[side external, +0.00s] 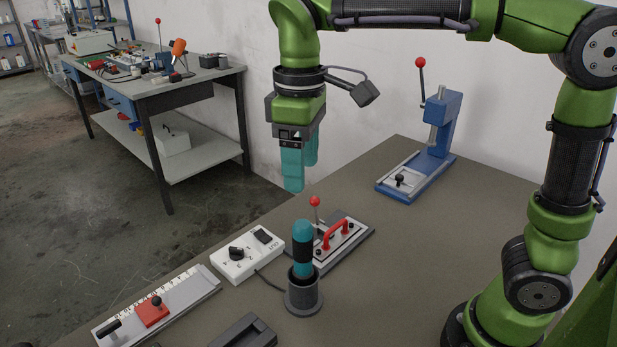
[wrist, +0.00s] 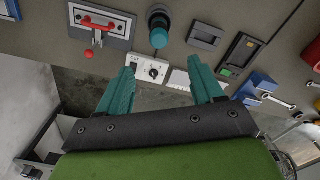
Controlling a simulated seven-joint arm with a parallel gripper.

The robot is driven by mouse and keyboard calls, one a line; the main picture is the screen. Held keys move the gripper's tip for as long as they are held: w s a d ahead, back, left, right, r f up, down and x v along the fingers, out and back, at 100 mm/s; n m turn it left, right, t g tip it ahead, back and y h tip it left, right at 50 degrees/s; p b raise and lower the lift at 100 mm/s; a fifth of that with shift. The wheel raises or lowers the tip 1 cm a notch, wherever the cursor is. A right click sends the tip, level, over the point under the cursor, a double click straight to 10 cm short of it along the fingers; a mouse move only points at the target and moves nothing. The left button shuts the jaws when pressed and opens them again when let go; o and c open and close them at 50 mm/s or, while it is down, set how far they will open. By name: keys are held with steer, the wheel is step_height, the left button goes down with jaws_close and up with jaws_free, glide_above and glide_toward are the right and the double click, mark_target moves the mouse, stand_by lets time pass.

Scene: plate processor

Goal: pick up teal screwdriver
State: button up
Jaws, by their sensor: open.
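The teal screwdriver (side external: 302,246) stands upright, handle up, in a dark round holder (side external: 304,298) on the table. Its handle has a black band; its lower part is hidden inside the holder. In the wrist view, the screwdriver (wrist: 159,37) shows from above, beyond and between the fingers. My gripper (side external: 297,188) has teal fingers and hangs above the table, higher than the screwdriver and apart from it. In the wrist view, my gripper (wrist: 163,84) is open with nothing between its fingers.
A white box with a dial (side external: 247,256) and a red-handled plate (side external: 335,240) stand close to the holder. A ruler slide (side external: 157,307) lies front left. A blue lever press (side external: 430,145) stands at the back. The table's right middle is clear. A second workbench (side external: 150,90) stands beyond.

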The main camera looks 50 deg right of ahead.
mark_target(303, 240)
step_height(303, 240, down, 16)
steer(key=shift+d+r, duration=0.1)
stand_by(0.5)
steer(key=shift+c, duration=0.5)
